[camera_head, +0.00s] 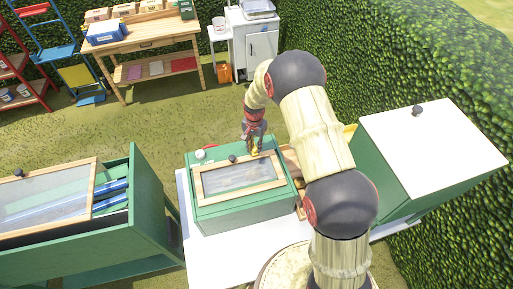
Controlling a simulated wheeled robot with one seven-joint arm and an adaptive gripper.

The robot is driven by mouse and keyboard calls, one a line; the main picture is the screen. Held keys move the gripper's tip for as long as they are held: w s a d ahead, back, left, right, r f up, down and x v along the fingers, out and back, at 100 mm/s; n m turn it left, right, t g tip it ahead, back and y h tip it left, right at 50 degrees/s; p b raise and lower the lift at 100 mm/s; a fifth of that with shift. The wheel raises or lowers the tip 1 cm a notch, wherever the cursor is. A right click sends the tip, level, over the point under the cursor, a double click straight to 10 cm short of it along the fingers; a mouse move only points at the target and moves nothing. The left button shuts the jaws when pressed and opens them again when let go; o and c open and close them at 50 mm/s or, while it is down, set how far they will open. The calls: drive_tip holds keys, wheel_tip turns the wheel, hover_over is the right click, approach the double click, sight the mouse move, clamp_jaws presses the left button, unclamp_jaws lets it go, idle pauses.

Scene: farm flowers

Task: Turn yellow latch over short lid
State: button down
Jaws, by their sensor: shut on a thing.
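A short lid (240,175) with a wooden frame, a grey see-through panel and a dark knob lies on a green box (245,212) on the white table. My gripper (254,148) points down at the box's back edge, right of the knob. It is shut on a small yellow piece, which looks like the yellow latch (255,151). The fingers hide most of the latch, so I cannot tell which way it is turned or whether it lies over the lid.
A larger green bin (151,205) with a framed window lid stands at left. A green cabinet with a white top (430,145) stands at right by the hedge. A wooden workbench (150,40) stands at the back. Grass between is clear.

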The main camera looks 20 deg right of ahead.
sight(254, 148)
drive_tip(key=shift+a+m, duration=0.25)
drive_tip(key=shift+m, duration=0.25)
drive_tip(key=c, duration=1.6)
unclamp_jaws()
drive_tip(key=shift+c, duration=0.2)
drive_tip(key=shift+r, duration=0.1)
wheel_tip(254, 148, up, 12)
